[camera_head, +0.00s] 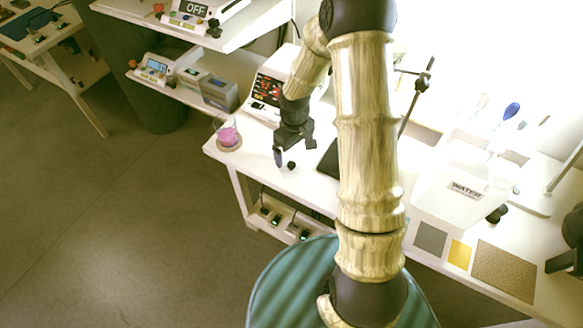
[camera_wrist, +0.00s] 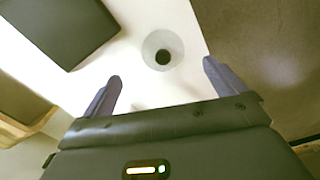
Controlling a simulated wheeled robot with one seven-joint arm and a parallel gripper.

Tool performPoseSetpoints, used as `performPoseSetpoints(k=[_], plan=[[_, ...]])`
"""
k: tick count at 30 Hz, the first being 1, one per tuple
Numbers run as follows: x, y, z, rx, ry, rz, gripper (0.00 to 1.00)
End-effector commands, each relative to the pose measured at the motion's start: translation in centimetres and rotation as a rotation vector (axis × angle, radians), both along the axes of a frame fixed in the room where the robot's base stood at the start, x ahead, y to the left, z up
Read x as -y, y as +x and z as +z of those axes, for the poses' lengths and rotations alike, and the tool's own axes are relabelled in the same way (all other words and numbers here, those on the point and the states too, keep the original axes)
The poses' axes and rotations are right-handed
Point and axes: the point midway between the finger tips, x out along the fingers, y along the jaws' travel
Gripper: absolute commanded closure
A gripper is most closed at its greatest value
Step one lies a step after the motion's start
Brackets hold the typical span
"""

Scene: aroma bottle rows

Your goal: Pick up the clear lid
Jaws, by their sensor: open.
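The clear lid (camera_wrist: 163,50) lies on the white table, a round see-through disc with a dark knob at its middle. It is near the table edge. In the head view its dark knob (camera_head: 291,166) shows, but the clear part is hard to make out. My gripper (camera_wrist: 161,72) is open and empty, with its two fingers spread wide on either side of the lid in the picture. In the head view my gripper (camera_head: 280,157) points down close to the knob. I cannot tell its exact height above the table.
A glass with pink contents (camera_head: 229,136) stands on a round coaster at the table's left end. A dark flat panel (camera_wrist: 62,28) lies beside the lid. A white device with a red and black front (camera_head: 268,90) stands behind. The floor is clear at the left.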

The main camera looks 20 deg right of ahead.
Motion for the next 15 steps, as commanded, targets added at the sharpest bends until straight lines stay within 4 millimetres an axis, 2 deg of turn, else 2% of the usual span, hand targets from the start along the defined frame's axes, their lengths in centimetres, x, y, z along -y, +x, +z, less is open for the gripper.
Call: performPoseSetpoints(k=[3,6,15], plan=[[0.0,-0.1,-1.9,-0.004,0.000,0.000,0.04],[0.0,0.0,-2.6,-0.001,0.000,0.001,0.04],[0.0,0.0,-2.7,0.000,0.000,-0.001,0.04]])
